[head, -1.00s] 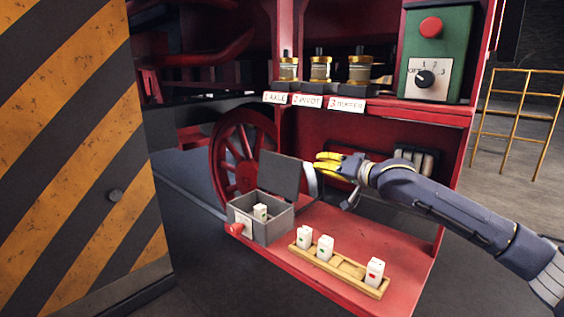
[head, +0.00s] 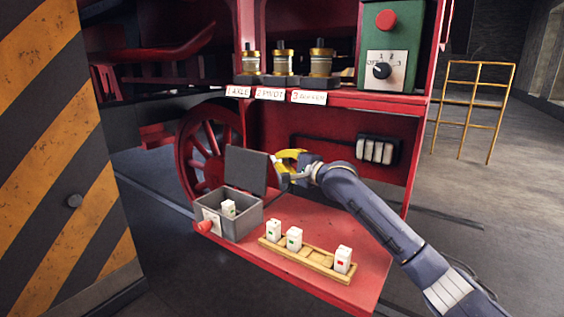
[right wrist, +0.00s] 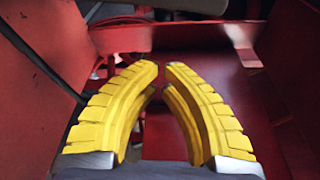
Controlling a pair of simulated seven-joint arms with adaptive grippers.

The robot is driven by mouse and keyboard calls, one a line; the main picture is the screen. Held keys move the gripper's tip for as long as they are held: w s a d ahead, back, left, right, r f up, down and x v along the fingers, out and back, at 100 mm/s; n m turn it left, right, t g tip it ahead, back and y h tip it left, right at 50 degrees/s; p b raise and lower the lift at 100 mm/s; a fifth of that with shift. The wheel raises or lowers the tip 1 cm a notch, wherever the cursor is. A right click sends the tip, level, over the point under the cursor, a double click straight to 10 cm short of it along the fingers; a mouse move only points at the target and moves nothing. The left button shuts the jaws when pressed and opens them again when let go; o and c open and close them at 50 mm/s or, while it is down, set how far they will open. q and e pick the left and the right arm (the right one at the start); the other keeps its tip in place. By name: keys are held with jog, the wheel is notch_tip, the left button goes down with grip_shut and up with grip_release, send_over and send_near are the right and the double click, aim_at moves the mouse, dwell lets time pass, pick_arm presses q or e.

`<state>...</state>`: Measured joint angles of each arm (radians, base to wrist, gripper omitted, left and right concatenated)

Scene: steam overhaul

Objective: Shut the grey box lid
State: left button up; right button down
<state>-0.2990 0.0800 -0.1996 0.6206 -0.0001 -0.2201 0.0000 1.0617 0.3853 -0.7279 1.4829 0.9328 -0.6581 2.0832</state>
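The grey box (head: 243,224) stands at the left end of the red shelf, with a white block (head: 228,208) in it. Its dark grey lid (head: 245,168) stands up, open, on the box's far side. My right gripper (head: 277,158) has yellow fingers and is just right of the lid's upper edge; I cannot tell whether they touch. In the right wrist view, the fingers (right wrist: 162,68) curve towards each other with a narrow gap between the tips and nothing between them. The lid is not clear in that view. My left gripper is not in view.
A wooden tray (head: 316,264) with several white blocks lies on the red shelf (head: 372,250), right of the box. A red knob (head: 205,226) sticks out at the box's front. Brass fittings (head: 283,63) stand on the ledge above. A striped panel (head: 50,150) fills the left side.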

aim_at(248, 169)
jog(key=w+a, duration=0.3)
jog(key=a, duration=0.3)
jog(key=shift+a+r, duration=0.2)
jog(key=shift+a, duration=0.15)
dwell(0.4)
jog(key=shift+s, duration=0.1)
